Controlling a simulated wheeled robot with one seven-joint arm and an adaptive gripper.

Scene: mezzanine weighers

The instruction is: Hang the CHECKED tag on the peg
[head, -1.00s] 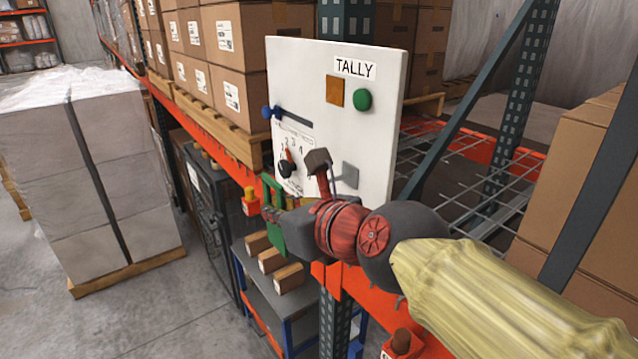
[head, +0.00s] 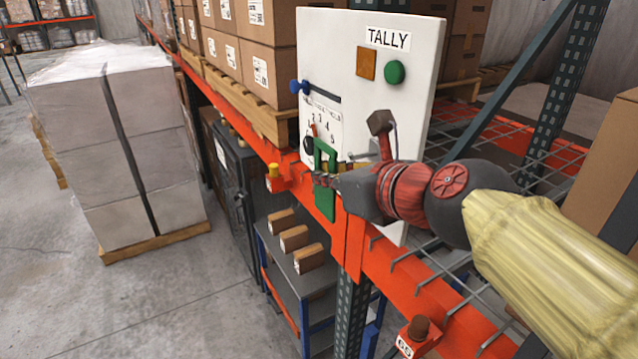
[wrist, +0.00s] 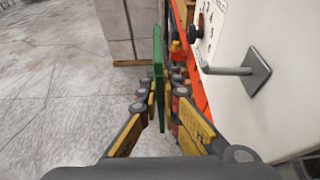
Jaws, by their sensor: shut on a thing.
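The green tag (head: 325,200) is held upright in my gripper (head: 330,180), in front of the lower left of the white TALLY board (head: 345,60). Its upper part has an opening; no lettering on it is legible. In the wrist view the tag (wrist: 158,65) shows nearly edge-on between the yellow-padded fingers of my gripper (wrist: 163,100), which are shut on it. The peg (wrist: 228,71) is a grey rod standing out from a square plate on the board, right of the tag and apart from it. In the head view my gripper and wrist largely hide the peg.
The board also carries a dial (head: 308,143), a blue slider knob (head: 295,87), a green button (head: 395,72) and a brown square (head: 366,63). An orange rack beam (head: 390,275) runs below. A yellow-topped button (head: 274,172) sits left on the beam. Open floor lies left.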

